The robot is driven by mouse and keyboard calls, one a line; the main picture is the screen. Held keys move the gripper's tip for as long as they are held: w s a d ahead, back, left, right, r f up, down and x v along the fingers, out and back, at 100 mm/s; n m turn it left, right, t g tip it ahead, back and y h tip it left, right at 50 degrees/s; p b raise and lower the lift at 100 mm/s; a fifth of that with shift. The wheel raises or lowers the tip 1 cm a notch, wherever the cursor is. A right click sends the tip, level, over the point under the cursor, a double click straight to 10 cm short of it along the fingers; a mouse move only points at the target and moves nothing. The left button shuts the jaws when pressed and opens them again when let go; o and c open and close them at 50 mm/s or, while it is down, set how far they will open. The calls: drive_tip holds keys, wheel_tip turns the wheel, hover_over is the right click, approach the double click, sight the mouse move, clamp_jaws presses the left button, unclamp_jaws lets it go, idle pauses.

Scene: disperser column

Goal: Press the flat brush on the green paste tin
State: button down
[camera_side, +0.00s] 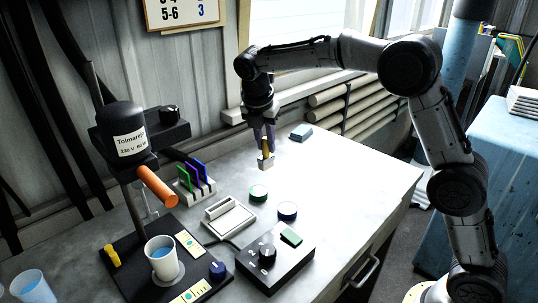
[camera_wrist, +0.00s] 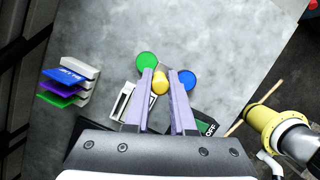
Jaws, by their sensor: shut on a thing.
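My gripper (camera_side: 264,138) is shut on the flat brush (camera_side: 266,160), which hangs below the fingers, its pale head down and held above the table. In the wrist view my gripper (camera_wrist: 161,82) has the brush's yellow handle end (camera_wrist: 160,80) between its purple fingers; the head is hidden there. The green paste tin (camera_side: 258,193) is a small round tin on the table, below the brush in the side view and apart from it. It also shows in the wrist view (camera_wrist: 148,64), up and left of the fingertips. A blue tin (camera_side: 287,210) stands beside it.
A black control box (camera_side: 270,262) with a knob stands in front. A white slotted stand (camera_side: 228,222) and a card rack (camera_side: 197,186) lie to the left. The disperser column (camera_side: 125,135) stands over a cup (camera_side: 163,262). The table's right is clear.

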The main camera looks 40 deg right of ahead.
drive_tip(key=shift+w+f, duration=0.5)
drive_tip(key=shift+f, duration=0.9)
drive_tip(key=shift+w+f, duration=0.55)
drive_tip(key=shift+f, duration=0.85)
drive_tip(key=shift+w+f, duration=0.5)
drive_tip(key=shift+f, duration=0.9)
drive_tip(key=shift+f, duration=0.6)
wheel_tip(320, 180, up, 7)
drive_tip(key=shift+d, duration=0.1)
